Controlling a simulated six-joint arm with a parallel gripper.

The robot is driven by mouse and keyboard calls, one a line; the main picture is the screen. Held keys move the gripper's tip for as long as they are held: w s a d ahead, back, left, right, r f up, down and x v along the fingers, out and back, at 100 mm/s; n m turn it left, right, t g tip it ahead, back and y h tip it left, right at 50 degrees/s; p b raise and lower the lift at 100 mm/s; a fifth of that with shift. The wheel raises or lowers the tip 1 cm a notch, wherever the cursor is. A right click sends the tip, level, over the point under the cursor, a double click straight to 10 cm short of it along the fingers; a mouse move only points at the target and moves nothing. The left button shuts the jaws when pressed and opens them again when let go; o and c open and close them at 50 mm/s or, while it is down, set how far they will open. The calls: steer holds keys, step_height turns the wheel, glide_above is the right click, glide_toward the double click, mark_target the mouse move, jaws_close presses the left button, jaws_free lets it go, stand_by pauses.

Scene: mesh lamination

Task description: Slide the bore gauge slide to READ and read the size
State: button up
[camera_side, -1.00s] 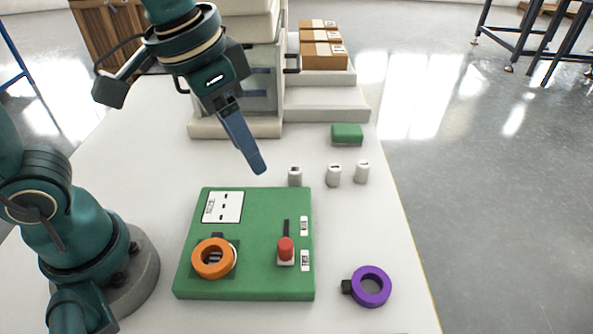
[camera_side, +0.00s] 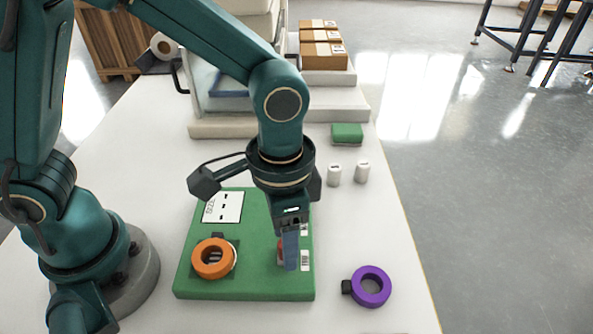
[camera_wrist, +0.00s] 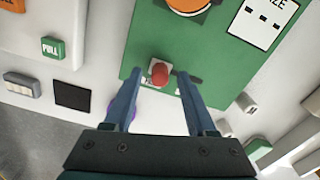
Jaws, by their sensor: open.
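The green gauge board (camera_side: 255,280) lies flat on the white table. The red slide knob (camera_wrist: 159,73) sits on its white base in the wrist view; in the side view it is mostly hidden behind my gripper. My gripper (camera_wrist: 160,100) is open and pointed down over the knob, with one finger on each side of it. I cannot tell whether the fingers touch it. In the side view my gripper (camera_side: 290,265) covers the slot. The orange ring (camera_side: 213,259) sits on the board's left side. The SIZE card (camera_side: 222,207) is at the board's upper left.
A purple ring with a black tab (camera_side: 371,287) lies right of the board. Two small white cylinders (camera_side: 334,175) stand behind it, with a green block (camera_side: 347,134) farther back. A green PULL button (camera_wrist: 53,48) shows in the wrist view. The table's right side is mostly clear.

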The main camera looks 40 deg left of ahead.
steer(key=shift+f, duration=0.1)
jaws_close()
stand_by(1.4)
